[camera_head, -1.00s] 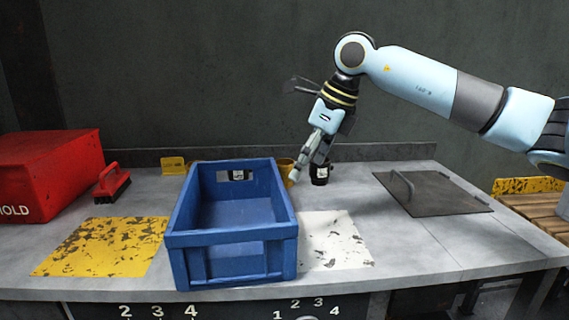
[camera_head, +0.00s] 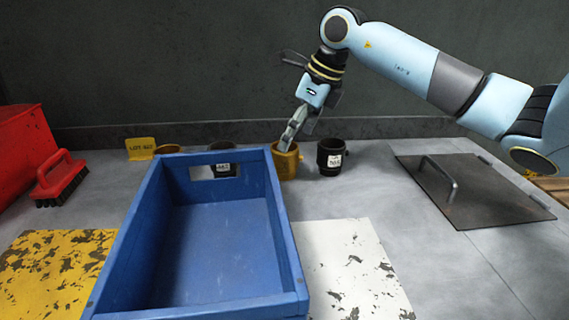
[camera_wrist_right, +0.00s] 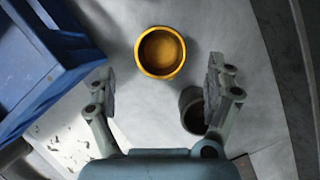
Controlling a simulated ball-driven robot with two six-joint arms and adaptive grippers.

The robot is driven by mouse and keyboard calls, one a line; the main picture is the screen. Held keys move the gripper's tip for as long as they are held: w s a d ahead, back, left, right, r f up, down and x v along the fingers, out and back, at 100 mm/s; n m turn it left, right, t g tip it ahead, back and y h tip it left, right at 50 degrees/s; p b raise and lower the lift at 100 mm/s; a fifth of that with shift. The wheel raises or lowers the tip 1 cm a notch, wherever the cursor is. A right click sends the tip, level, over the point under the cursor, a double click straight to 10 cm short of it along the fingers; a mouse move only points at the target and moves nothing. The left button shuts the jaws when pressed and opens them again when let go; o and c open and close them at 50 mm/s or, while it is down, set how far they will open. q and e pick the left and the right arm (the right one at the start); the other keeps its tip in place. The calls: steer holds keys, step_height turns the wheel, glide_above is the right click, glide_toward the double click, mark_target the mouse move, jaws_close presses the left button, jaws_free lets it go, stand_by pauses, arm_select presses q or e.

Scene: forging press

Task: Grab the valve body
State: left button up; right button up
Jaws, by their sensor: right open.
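No part carries a readable name, so I cannot tell for sure which is the valve body. A brass-yellow hollow cylinder (camera_head: 286,166) stands behind the blue crate's right back corner; it also shows in the right wrist view (camera_wrist_right: 161,53). A black hollow cylinder with a white label (camera_head: 331,158) stands to its right, partly hidden by a finger in the wrist view (camera_wrist_right: 192,112). My right gripper (camera_head: 289,139) is at the yellow cylinder in the head view. In the wrist view its fingers (camera_wrist_right: 158,79) are spread and empty, with the yellow cylinder ahead between them. My left gripper is out of view.
The blue crate (camera_head: 285,250) looks empty. Behind it are another black part (camera_head: 223,167) and a brass part (camera_head: 167,149), both partly hidden. A red brush (camera_head: 60,180) lies left. A dark handled plate (camera_head: 480,195) lies right. White (camera_head: 350,270) and yellow patches mark the bench.

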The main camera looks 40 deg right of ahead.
mark_target(286, 161)
steer(key=x, duration=0.5)
steer(key=shift+w+f, duration=0.15)
steer(key=shift+w, duration=0.15)
steer(key=c, duration=1.6)
